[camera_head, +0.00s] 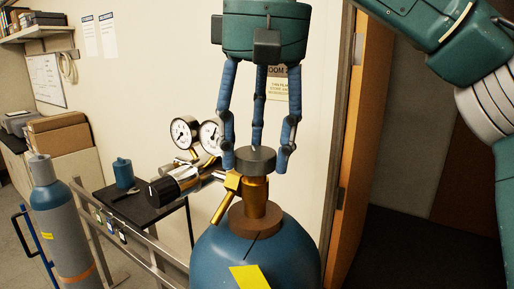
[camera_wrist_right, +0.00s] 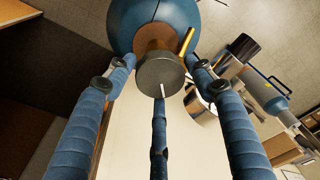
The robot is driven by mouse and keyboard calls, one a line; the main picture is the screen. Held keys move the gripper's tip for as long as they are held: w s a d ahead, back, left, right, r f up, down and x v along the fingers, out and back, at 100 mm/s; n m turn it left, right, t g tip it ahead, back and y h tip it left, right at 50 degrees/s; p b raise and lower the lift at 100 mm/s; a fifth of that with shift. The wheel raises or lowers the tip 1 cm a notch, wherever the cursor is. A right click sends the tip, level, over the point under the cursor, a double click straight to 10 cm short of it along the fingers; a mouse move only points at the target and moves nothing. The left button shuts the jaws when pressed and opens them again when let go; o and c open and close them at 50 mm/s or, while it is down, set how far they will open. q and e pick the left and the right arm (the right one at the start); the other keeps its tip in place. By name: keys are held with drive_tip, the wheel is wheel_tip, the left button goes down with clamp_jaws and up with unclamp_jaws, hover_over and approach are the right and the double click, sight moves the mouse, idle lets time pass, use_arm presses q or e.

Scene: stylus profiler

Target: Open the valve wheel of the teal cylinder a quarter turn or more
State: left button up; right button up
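The teal cylinder (camera_head: 228,255) stands upright at the bottom centre of the head view, with a yellow label. Its dark round valve wheel (camera_head: 255,160) sits on top of the brass valve (camera_head: 256,192). In the right wrist view the wheel (camera_wrist_right: 160,75) carries a short white mark at its edge. My right gripper (camera_head: 256,153) points down from above, its three blue fingers spread around the wheel. In the right wrist view (camera_wrist_right: 160,88), gaps show between the side fingers and the wheel. Whether the middle finger touches it is unclear. My left gripper is out of view.
A regulator with two gauges (camera_head: 184,132) and a dark knob (camera_head: 163,190) juts left from the valve. A metal rail (camera_head: 146,243) and a grey-blue cylinder (camera_head: 62,235) stand at left. A small black table (camera_head: 150,212) is behind. A wooden door edge (camera_head: 357,130) is close at right.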

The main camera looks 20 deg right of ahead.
drive_tip(key=c, duration=1)
drive_tip(key=n, duration=0.6)
drive_tip(key=shift+y, duration=0.4)
drive_tip(key=o, duration=1.6)
drive_tip(key=shift+c, duration=0.2)
